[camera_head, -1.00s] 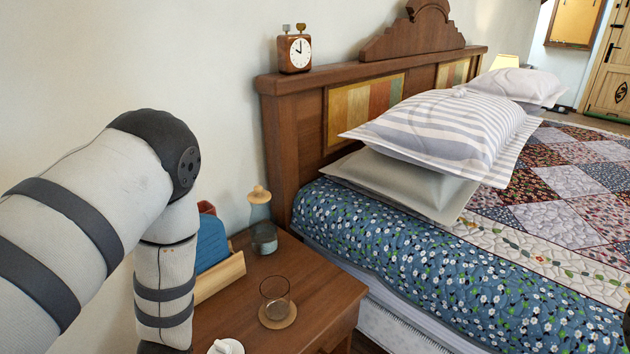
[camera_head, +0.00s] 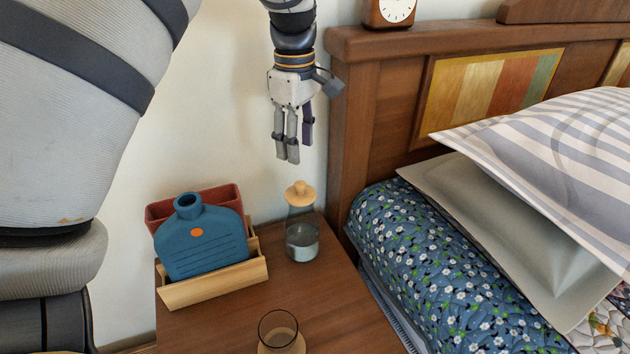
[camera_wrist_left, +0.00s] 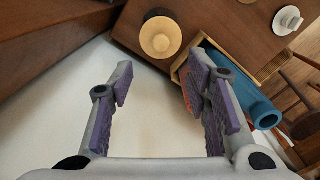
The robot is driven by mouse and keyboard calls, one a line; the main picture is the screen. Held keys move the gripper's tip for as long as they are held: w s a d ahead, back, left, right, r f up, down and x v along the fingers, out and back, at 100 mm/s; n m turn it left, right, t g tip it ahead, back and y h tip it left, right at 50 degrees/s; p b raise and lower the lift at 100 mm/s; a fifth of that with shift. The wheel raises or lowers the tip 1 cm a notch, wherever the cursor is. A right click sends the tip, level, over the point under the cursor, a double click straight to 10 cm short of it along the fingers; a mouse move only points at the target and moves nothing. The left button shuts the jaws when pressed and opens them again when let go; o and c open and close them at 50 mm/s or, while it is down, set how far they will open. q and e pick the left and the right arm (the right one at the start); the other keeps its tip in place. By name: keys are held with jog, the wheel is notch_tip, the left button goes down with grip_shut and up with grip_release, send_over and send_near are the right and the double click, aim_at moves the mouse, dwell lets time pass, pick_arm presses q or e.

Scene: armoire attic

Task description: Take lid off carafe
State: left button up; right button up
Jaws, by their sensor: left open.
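The glass carafe (camera_head: 302,238) stands upright on the wooden nightstand near the headboard, with clear contents in its lower part. Its lid, a rounded tan wooden stopper (camera_head: 300,193), sits on top. My left gripper (camera_head: 293,152) points down, open and empty, above the lid and apart from it. In the left wrist view the lid (camera_wrist_left: 160,38) is seen from above, just beyond the space between the open fingertips (camera_wrist_left: 160,78); it hides most of the carafe. My right gripper is not in view.
A wooden holder (camera_head: 215,285) with a blue bottle-shaped object (camera_head: 200,240) and a red item (camera_head: 165,213) stands left of the carafe. A glass (camera_head: 278,330) stands nearer the front. The wall, headboard (camera_head: 365,120) and bed (camera_head: 440,260) bound the space.

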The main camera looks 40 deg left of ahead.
aim_at(300, 183)
pick_arm(q)
notch_tip(300, 183, down, 10)
jog(key=shift+s+r, duration=0.1)
jog(key=shift+r, duration=0.1)
jog(key=shift+d, duration=0.1)
jog(key=c, duration=1)
